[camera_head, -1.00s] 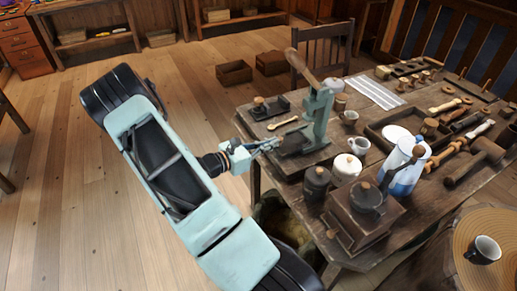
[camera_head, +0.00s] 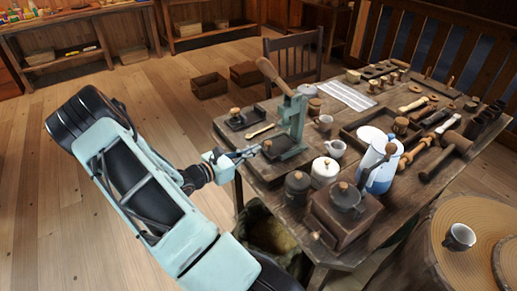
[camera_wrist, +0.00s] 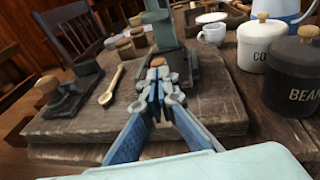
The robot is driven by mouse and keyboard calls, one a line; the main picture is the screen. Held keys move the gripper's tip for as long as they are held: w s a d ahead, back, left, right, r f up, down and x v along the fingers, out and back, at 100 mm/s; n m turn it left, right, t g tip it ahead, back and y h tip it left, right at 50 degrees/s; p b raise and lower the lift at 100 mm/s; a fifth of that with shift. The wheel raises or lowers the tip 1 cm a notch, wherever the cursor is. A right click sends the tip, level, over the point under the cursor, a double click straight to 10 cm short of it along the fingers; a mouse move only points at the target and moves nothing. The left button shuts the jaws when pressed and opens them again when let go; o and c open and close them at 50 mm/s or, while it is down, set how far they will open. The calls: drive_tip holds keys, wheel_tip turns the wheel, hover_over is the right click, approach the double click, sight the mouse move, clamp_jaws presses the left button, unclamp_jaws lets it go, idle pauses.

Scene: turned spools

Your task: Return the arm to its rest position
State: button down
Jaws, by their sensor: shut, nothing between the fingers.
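My gripper (camera_head: 250,152) is at the near left edge of the wooden table (camera_head: 228,134), at the end of my light blue arm. In the wrist view my gripper (camera_wrist: 159,84) has its fingertips together with nothing between them. It points at the base of a green lever press (camera_head: 292,120), which stands on a thick wooden board (camera_head: 262,172). In the wrist view the press (camera_wrist: 163,28) is straight beyond the fingertips. Whether the fingertips touch the press base, I cannot tell.
A white canister (camera_head: 324,172), a dark canister (camera_head: 297,188), a grinder (camera_head: 340,215) and a blue-white pot (camera_head: 377,166) stand right of my gripper. A wooden spoon (camera_wrist: 111,85) lies on the board. A stump (camera_head: 450,272) holds a mug (camera_head: 459,237). The floor at left is clear.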

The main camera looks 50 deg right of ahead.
drive_tip(key=v, duration=1)
drive_tip(key=shift+a, duration=0.25)
